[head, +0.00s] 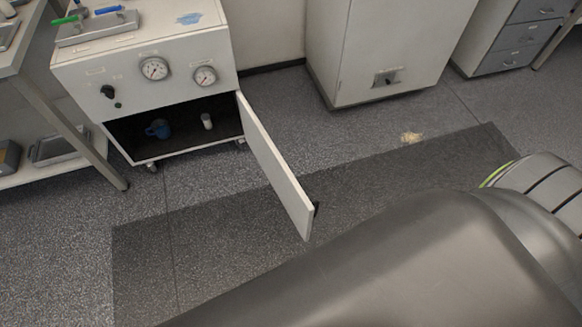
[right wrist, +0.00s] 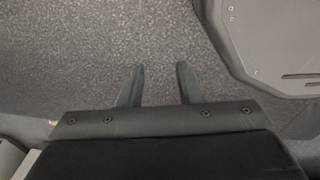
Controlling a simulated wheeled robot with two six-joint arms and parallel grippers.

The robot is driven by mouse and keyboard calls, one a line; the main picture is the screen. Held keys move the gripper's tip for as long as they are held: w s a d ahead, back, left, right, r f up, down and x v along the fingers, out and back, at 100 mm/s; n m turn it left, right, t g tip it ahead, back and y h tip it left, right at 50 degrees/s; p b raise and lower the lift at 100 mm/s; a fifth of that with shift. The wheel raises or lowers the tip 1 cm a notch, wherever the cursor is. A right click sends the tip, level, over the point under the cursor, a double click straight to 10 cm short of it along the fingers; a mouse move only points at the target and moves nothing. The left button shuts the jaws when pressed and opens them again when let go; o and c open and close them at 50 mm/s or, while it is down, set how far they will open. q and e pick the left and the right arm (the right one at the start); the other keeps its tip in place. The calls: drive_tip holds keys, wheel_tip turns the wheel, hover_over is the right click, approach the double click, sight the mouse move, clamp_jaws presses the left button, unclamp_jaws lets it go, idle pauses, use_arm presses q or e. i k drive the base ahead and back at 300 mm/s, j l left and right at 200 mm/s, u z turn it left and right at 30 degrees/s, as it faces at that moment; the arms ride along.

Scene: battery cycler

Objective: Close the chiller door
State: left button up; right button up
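The chiller (head: 138,58) is a white cabinet at the upper left of the head view, with two round gauges and a black knob on its front. Its door (head: 275,165) is hinged on the right side and stands wide open, swung out toward me. The dark interior holds a blue mug (head: 158,129) and a small white cylinder (head: 207,121). My right gripper (right wrist: 155,72) shows in the right wrist view with its two fingers apart, nothing between them, over grey floor. The head view shows neither gripper; a large grey arm link of mine covers its lower right.
A dark floor mat (head: 215,240) lies in front of the chiller and under the door. A white cabinet (head: 390,45) stands at the back. A shelf rack (head: 75,135) is at the left. Drawers (head: 522,38) stand at the upper right. The floor left of the door is clear.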

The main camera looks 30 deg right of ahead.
sight(302, 212)
drive_tip(key=l+u, duration=0.35)
drive_tip(key=l, duration=0.8)
drive_tip(key=l+u, duration=0.3)
drive_tip(key=l, duration=0.9)
drive_tip(key=k+l, duration=0.15)
drive_tip(key=k, duration=0.45)
